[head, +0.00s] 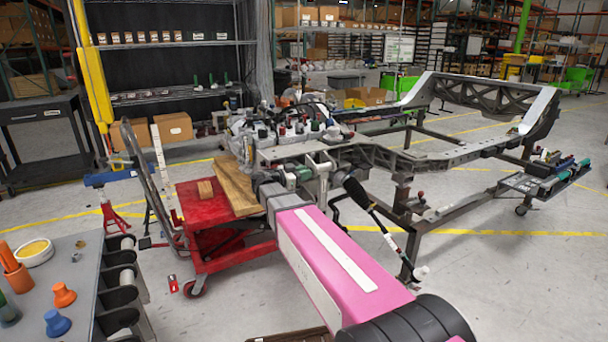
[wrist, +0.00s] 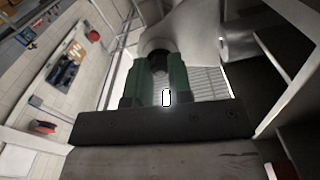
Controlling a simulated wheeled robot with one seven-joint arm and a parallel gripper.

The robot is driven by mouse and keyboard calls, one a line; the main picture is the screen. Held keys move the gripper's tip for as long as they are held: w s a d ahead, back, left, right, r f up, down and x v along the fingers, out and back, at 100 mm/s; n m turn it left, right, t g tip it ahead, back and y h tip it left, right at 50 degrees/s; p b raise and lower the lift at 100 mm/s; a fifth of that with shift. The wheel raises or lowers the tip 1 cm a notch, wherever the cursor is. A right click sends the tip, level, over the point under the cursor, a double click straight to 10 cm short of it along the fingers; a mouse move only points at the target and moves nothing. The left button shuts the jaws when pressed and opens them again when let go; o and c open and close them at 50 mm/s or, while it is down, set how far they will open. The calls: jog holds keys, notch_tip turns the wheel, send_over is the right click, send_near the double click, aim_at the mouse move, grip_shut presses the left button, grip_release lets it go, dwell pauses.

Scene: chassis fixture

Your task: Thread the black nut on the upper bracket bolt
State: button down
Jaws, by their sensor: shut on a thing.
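My gripper (head: 304,172) is at the end of my pink arm, against the near side of the chassis (head: 372,156). In the wrist view its green fingers (wrist: 158,68) are shut on a small dark thing, the black nut (wrist: 159,61), at their tips. The fingertips point at a grey metal bracket (wrist: 190,40), very close to it. The fingers and nut hide the bolt, so I cannot tell whether the nut touches it. In the head view the nut is too small to make out.
A red cart (head: 205,215) with wooden blocks (head: 235,185) stands left of my gripper. A grey table (head: 60,290) with orange and blue parts is at the lower left. A tray of tools (head: 545,180) is at the right. Open floor lies at the lower right.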

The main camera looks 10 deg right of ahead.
jog(key=shift+a+f+m, duration=0.1)
jog(key=shift+f+m, duration=0.05)
jog(key=shift+m, duration=0.15)
jog(key=m, duration=0.3)
dwell(0.3)
jog(key=c, duration=1)
grip_release()
jog(key=shift+o, duration=0.2)
jog(key=shift+v, duration=0.95)
